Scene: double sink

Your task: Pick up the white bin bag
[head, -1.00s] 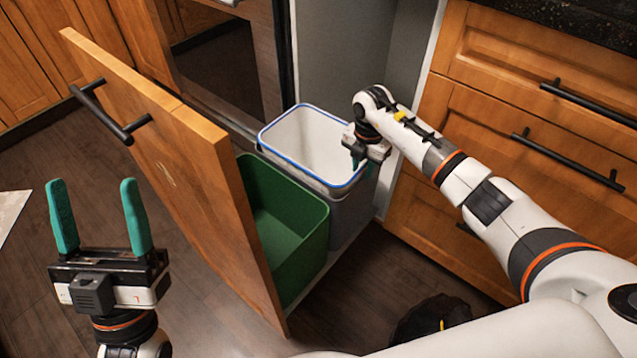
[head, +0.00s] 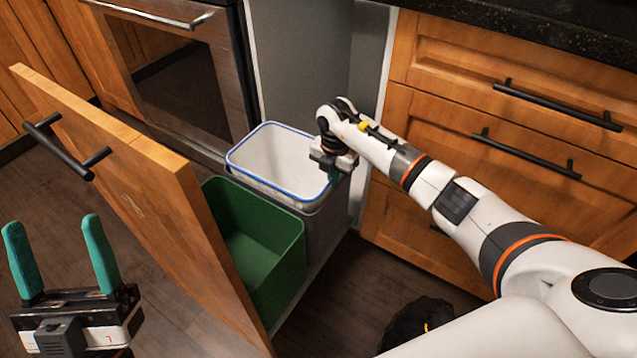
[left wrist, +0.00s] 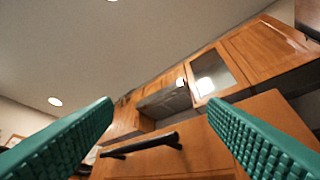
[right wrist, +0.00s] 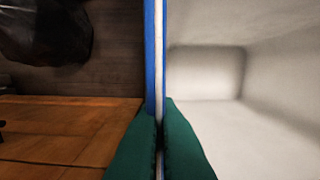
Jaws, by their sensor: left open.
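The white bin bag (head: 270,152) lines a grey bin (head: 322,212), with a blue edge around its rim. It also shows in the right wrist view (right wrist: 205,75), its pale inside on the right. My right gripper (head: 333,173) is at the right side of this rim, pointing down. In the right wrist view its green fingers (right wrist: 160,130) are closed together on the blue-and-white edge, one on each side. Whether they also grip the bin wall is hidden. My left gripper (head: 62,260) is open and empty, fingers up, left of the drawer front.
A green bin (head: 255,245) stands in front of the grey bin in the pulled-out drawer. The drawer's wooden front (head: 150,190) stands between my left gripper and the bins. A black bag-like object (head: 415,322) lies on the floor. Cabinet drawers (head: 490,130) flank the right side.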

